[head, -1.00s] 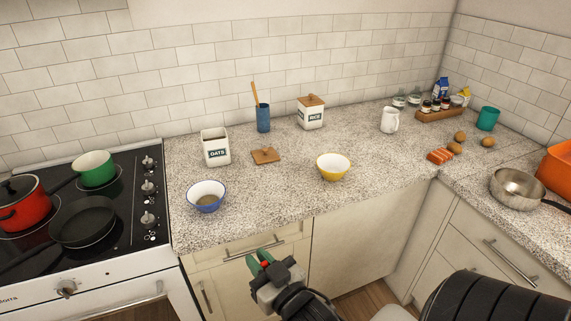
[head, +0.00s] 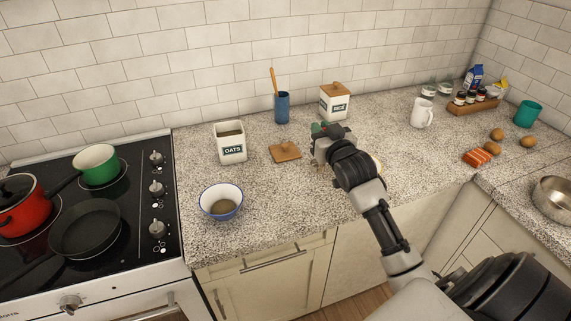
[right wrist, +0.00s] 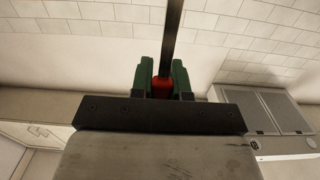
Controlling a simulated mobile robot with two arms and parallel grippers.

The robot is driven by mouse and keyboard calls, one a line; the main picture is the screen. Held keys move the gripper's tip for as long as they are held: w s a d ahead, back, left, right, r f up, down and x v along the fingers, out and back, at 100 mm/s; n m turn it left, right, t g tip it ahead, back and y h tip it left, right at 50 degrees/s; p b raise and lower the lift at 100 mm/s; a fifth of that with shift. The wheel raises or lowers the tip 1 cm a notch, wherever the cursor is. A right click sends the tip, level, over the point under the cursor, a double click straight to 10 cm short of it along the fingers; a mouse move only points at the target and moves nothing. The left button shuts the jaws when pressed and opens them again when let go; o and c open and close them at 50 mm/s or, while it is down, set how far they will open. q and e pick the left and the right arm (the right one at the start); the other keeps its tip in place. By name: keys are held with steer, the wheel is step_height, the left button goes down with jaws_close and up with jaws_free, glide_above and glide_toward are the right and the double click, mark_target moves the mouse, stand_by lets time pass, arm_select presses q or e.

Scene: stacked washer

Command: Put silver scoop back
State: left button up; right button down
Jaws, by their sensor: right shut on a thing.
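My right gripper (head: 318,130) is above the counter, between the wooden lid and the rice canister in the picture. In the right wrist view its green fingers (right wrist: 162,80) are shut on a thin dark grey bar (right wrist: 173,35), with a red piece between them. The bar looks like the handle of the silver scoop; its bowl is not visible. The open white oats canister (head: 231,148) stands left of the gripper, and its wooden lid (head: 285,151) lies beside it on the counter. The closed rice canister (head: 334,103) stands behind the gripper. My left gripper is not in view.
A blue-rimmed bowl (head: 221,202) with some contents sits near the counter's front edge. A blue utensil holder (head: 282,107) stands at the back. My right arm mostly hides the yellow bowl. A white pitcher (head: 422,113) stands further right. The stove (head: 130,215) is at left.

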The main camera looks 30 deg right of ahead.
steer(key=w+a+f+p, duration=0.2)
steer(key=w+a+f, duration=0.4)
steer(key=f, duration=0.3)
steer(key=shift+a, duration=0.25)
steer(key=shift+f, duration=0.2)
steer(key=c, duration=1.1)
jaws_free()
steer(key=b+v, duration=0.1)
steer(key=v, duration=1.1)
steer(key=shift+b, duration=0.35)
